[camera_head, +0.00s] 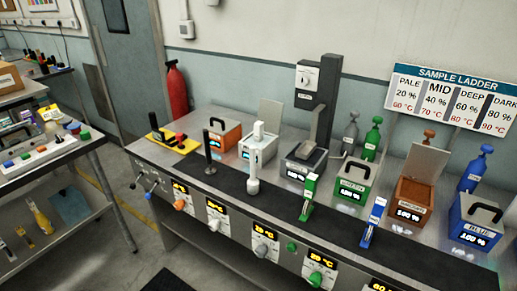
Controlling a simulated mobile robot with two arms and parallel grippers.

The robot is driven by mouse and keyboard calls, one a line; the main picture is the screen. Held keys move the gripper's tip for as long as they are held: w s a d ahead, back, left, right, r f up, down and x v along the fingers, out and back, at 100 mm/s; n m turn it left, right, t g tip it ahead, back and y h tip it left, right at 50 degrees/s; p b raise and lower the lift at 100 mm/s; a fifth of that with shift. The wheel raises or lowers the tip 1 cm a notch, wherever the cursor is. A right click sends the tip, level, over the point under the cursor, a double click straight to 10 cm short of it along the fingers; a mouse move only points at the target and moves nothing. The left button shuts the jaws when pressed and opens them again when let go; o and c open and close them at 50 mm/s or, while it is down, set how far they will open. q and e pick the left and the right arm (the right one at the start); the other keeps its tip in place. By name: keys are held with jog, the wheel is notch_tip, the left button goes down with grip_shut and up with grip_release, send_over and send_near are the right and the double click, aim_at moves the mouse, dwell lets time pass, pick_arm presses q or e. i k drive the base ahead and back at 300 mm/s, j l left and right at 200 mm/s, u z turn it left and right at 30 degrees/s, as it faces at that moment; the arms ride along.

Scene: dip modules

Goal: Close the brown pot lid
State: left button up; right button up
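The brown pot (408,206) stands on the steel bench at the right, between the green pot and the blue pot. Its front label reads 100 %. Its lid (429,164) is open and stands up at the back of the pot, tilted, with a pale grey inner face towards me. The brown inside of the pot shows. Neither of my grippers is in view.
The green pot (352,186) and blue pot (470,226) beside it have black handles on shut lids. Bottles (372,140) stand behind. A green clamp-like tool (309,197) and a blue one (373,222) stand on the dark strip in front.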

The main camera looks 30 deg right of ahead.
aim_at(423, 163)
jog(key=z, duration=2.05)
